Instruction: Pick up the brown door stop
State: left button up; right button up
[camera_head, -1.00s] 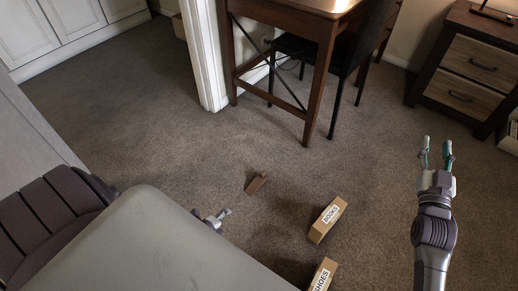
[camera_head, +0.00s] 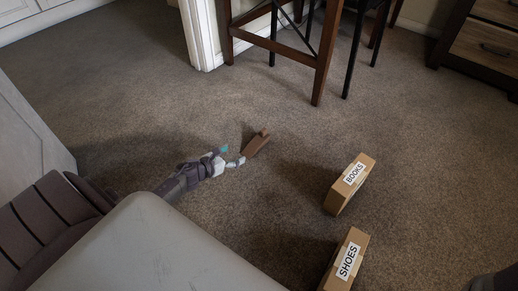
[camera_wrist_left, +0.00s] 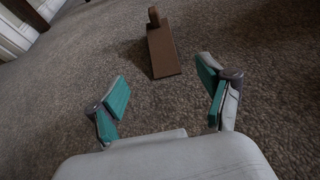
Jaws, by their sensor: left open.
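The brown door stop (camera_head: 256,145) is a wedge with a small knob at its far end, lying on the grey-brown carpet. In the left wrist view the door stop (camera_wrist_left: 163,51) is ahead of the fingers, nearer the top and slightly left of centre. My left gripper (camera_head: 231,156) is low over the carpet just left of the door stop. In the wrist view its teal-padded fingers (camera_wrist_left: 165,98) are spread wide with only carpet between them. My right gripper does not show; only a dark part of my right arm is at the bottom right edge.
A BOOKS box (camera_head: 350,185) and a SHOES box (camera_head: 345,262) stand on the carpet to the right. A wooden desk leg (camera_head: 325,60), a black chair and a white door frame (camera_head: 193,35) are behind. A drawer cabinet (camera_head: 480,45) is at upper right. Carpet around the door stop is clear.

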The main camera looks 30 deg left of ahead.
pick_arm(q)
jog(key=b, duration=0.5)
send_near(256, 143)
jog(key=x, duration=0.4)
jog(key=shift+w+a+f, duration=0.1)
jog(key=shift+f, duration=0.2)
jog(key=b+x, duration=0.3)
jog(key=x, duration=0.1)
jog(key=shift+f, duration=0.1)
jog(key=shift+w+b, duration=0.35)
jog(key=shift+w, duration=0.25)
jog(key=c, duration=1.3)
